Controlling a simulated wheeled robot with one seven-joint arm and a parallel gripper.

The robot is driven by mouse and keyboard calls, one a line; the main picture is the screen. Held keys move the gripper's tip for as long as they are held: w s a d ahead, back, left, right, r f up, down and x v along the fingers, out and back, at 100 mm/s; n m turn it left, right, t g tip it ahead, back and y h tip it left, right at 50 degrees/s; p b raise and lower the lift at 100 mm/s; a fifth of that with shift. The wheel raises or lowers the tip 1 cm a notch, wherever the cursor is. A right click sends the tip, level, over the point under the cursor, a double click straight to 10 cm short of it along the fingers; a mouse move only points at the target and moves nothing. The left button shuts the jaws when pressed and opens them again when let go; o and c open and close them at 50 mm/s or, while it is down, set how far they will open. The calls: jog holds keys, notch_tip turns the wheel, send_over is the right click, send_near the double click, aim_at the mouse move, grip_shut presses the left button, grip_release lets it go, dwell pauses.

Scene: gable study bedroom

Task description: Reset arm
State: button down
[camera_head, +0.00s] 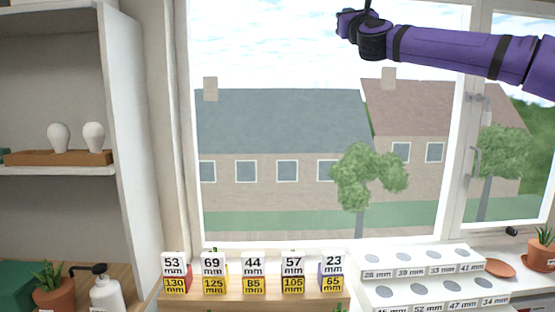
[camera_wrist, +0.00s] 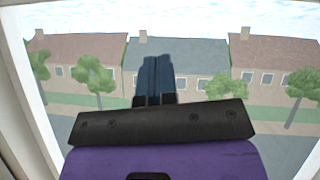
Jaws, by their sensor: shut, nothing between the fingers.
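My purple arm reaches in from the upper right in the head view, raised high in front of the window. Its black wrist is near the top edge, and the fingertips are cut off or too small to make out there. In the wrist view my gripper (camera_wrist: 155,75) shows its two dark blue fingers side by side and shut, with nothing between them. They point toward the window and touch nothing.
Below the window, a wooden stand (camera_head: 240,301) holds a row of numbered cards. A white stepped rack (camera_head: 428,284) with labelled round spots is at the right. A shelf unit (camera_head: 130,130) stands left. A soap bottle (camera_head: 106,294) and potted plants are low down. The space around my arm is clear.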

jog(key=s+a+f+n+g+y, duration=0.2)
jog(key=a+f+n+g+y, duration=0.15)
jog(key=a+f+n, duration=0.45)
jog(key=s+a+f+n+g+y, duration=0.35)
jog(key=a+n, duration=0.25)
jog(key=a, duration=0.5)
jog(key=s+a+f+n+g+h, duration=0.1)
jog(key=s+a+f+n+g, duration=0.2)
jog(key=f, duration=0.4)
jog(key=s+a+f+n+g+h, duration=0.1)
jog(key=s+f+n, duration=0.2)
jog(key=f+n, duration=0.35)
jog(key=s+d+f+n+g+h, duration=0.2)
jog(key=s+d+f, duration=0.3)
jog(key=s+d, duration=0.5)
jog(key=s+d+f+n+g+h, duration=0.3)
jog(key=s+d+f, duration=0.2)
jog(key=s+d, duration=0.6)
jog(key=s+d+f+n+g+h, duration=0.3)
jog(key=s+d+f, duration=0.3)
jog(key=s+d, duration=0.4)
jog(key=s, duration=0.6)
jog(key=shift+s+d, duration=0.2)
jog(key=shift+d, duration=0.15)
jog(key=shift+n, duration=0.25)
